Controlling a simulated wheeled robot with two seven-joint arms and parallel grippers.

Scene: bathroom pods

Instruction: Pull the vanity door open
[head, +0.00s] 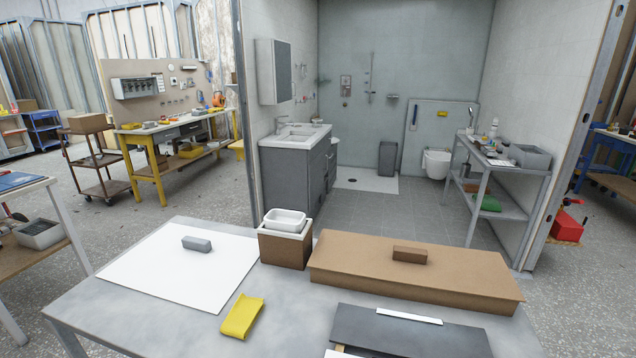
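The grey vanity (285,187) stands against the left wall inside the bathroom pod, with a white sink top (296,134) and a tap. Its front faces right, and I see it at a steep angle. The vanity door (320,178) on that front looks shut; its handle and edges are too small to make out. Neither of my grippers is in the head view.
A grey worktable (200,320) stands between me and the pod, holding a long brown box (450,275), a small box with white basins (285,250) and a yellow piece (242,316). A metal shelf table (505,166) stands on the pod's right. The pod floor (400,215) between is clear.

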